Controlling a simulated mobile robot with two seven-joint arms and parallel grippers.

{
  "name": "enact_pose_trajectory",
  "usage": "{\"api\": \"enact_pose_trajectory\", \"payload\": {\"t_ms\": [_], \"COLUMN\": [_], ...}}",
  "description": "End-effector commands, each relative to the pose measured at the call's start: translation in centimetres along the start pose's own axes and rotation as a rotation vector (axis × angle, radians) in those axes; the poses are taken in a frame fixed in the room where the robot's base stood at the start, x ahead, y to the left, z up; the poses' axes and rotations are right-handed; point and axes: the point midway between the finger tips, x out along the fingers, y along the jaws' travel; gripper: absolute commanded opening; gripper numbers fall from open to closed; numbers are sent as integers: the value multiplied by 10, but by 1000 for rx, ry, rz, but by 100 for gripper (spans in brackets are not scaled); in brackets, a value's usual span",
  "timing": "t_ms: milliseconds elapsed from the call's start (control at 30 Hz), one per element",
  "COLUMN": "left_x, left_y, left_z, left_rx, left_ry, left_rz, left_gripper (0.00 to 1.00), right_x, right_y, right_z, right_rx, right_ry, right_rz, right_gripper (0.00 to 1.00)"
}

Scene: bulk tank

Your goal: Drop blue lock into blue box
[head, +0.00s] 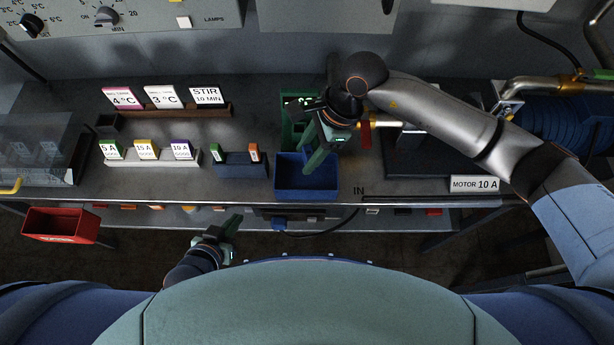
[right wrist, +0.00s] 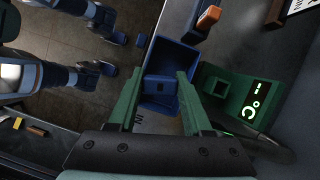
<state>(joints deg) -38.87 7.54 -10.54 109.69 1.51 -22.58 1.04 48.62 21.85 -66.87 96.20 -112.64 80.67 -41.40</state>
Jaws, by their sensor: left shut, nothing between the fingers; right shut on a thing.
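The blue box (head: 305,192) is an open bin at the front edge of the bench in the head view. It also shows in the right wrist view (right wrist: 184,52), beyond the fingertips. My right gripper (head: 316,160) points down over the blue box. In the right wrist view its two green fingers (right wrist: 161,76) are on either side of a small blue block (right wrist: 160,90), which looks like the blue lock, seen against the box. My left gripper (head: 236,222) is shut and empty, low in front of the bench.
A green box (head: 287,105) stands behind the blue box, partly covered by my right arm. A dark blue holder (head: 240,170) with green and orange pieces is to the left. A red bin (head: 62,226) hangs at the far left. Labelled cards (head: 166,97) stand on a rack.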

Motion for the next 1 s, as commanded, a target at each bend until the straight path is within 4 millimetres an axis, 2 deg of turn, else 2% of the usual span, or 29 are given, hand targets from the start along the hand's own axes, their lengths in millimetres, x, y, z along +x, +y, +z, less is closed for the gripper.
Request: {"api": "enact_pose_trajectory", "payload": {"t_ms": [33, 200, 533, 567, 833, 1000], "left_x": [4, 9, 9, 9, 9, 9], "left_y": [0, -1, -1, -1, 0, 0], "left_z": [5, 10, 10, 10, 10, 10], "left_rx": [0, 0, 0, 0, 0, -1], "left_ry": [0, 0, -1, -1, -1, -1], "left_rz": [0, 0, 0, 0, 0, 0], "left_gripper": [0, 0, 0, 0, 0, 0], "right_x": [9, 24, 26, 26, 26, 26], "right_y": [0, 0, 0, 0, 0, 0], "right_z": [-4, -10, -11, -11, -11, -11], "right_rx": [1, 0, -2, -2, -2, -2], "right_ry": [-1, 0, 0, 0, 0, 1], "right_rz": [1, 1, 0, 0, 0, 1], "right_gripper": [0, 0, 0, 53, 83, 84]}}
